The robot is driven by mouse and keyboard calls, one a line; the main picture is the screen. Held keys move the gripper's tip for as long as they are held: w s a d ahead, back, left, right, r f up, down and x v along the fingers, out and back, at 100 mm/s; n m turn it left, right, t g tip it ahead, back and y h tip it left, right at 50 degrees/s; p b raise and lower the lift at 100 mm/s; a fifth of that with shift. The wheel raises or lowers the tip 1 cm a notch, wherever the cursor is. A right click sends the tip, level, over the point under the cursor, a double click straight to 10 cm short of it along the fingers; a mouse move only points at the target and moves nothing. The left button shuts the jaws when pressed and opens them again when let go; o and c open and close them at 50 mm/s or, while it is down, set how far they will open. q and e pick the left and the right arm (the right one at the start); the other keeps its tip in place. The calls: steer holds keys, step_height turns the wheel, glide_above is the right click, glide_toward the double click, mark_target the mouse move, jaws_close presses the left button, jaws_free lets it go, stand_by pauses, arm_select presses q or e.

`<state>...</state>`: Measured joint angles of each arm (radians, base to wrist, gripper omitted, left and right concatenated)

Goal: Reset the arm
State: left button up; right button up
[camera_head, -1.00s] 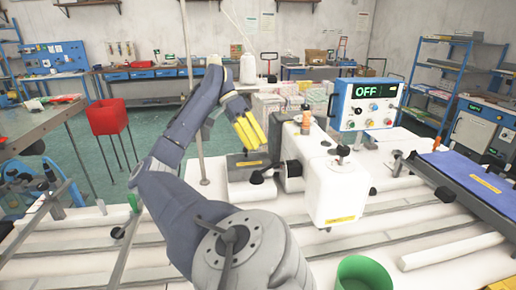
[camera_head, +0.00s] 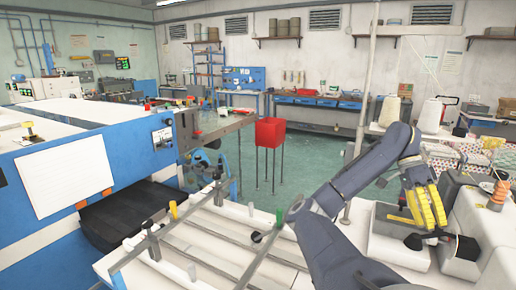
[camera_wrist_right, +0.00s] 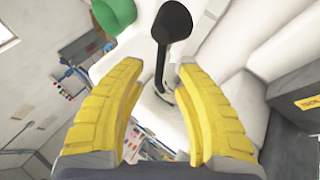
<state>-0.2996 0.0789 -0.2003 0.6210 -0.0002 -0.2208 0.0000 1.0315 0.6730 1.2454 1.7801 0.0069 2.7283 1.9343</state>
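My right gripper (camera_head: 428,208) has yellow fingers and hangs at the right in the head view, beside the white sewing machine (camera_head: 495,240). A black lever with a round knob (camera_wrist_right: 172,22) shows beyond the fingertips. My left gripper is not in either current view.
A white slatted table (camera_head: 215,235) is below my right arm. A blue machine (camera_head: 60,180) stands at the left. A red bin on thin legs (camera_head: 270,133) is on the floor behind. White thread cones (camera_head: 430,115) stand at the back right.

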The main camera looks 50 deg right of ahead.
steer(key=shift+x, duration=1.3)
